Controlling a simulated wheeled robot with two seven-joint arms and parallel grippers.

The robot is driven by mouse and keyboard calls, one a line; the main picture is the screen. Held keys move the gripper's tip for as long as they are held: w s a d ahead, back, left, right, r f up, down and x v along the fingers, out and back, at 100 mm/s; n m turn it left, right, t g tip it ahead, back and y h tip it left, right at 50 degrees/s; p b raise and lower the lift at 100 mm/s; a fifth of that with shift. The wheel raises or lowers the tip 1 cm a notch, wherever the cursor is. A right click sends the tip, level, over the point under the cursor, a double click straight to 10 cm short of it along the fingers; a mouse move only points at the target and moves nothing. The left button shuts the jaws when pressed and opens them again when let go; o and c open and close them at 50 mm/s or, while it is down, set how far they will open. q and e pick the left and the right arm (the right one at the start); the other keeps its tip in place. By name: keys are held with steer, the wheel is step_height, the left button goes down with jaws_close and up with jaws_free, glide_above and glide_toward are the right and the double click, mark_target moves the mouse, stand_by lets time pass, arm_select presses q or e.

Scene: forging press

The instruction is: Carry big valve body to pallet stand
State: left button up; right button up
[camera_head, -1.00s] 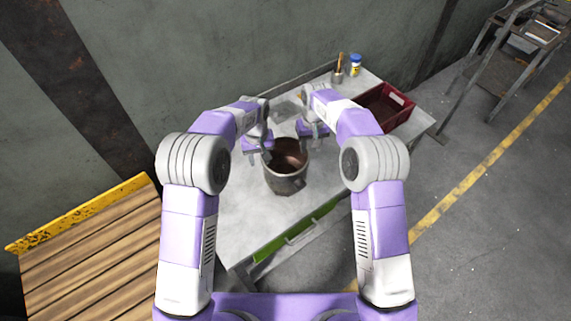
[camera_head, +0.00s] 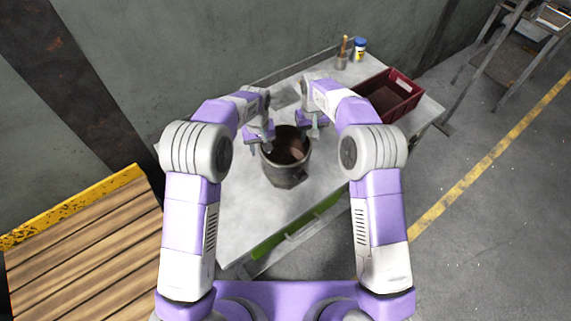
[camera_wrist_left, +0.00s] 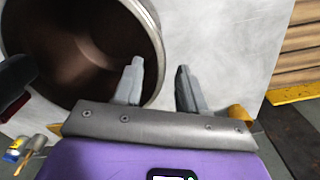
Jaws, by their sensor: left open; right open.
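The big valve body (camera_head: 286,178) is a dark, open-topped metal cylinder standing upright on the grey workbench. Its round rim and brown inside fill the upper left of the left wrist view (camera_wrist_left: 75,45). My left gripper (camera_head: 258,142) is open at the body's left rim. In the left wrist view my left gripper's fingers (camera_wrist_left: 160,88) appear on either side of the rim; contact cannot be told. My right gripper (camera_head: 315,128) is open near the body's right rim. The pallet stand (camera_head: 85,245), with wooden slats and a yellow edge, is at the lower left.
The workbench (camera_head: 240,225) has bare surface in front of the body and a green drawer (camera_head: 290,235). A red crate (camera_head: 390,97), a blue-and-white bottle (camera_head: 360,49) and a brush pot (camera_head: 342,60) stand at its far right. A metal stand (camera_head: 510,60) is beyond.

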mark_target(262, 159)
arm_select(q)
steer(key=shift+f, duration=3.15)
arm_select(e)
steer(key=shift+f, duration=3.2)
arm_select(q)
steer(key=shift+c, duration=0.5)
arm_select(e)
steer(key=shift+c, duration=0.5)
arm_select(q)
jaws_close()
arm_select(e)
jaws_close()
steer(key=shift+r, duration=0.1)
arm_select(q)
steer(key=shift+w+r, duration=0.15)
steer(key=shift+r, duration=0.05)
arm_select(e)
steer(key=shift+w+r, duration=0.2)
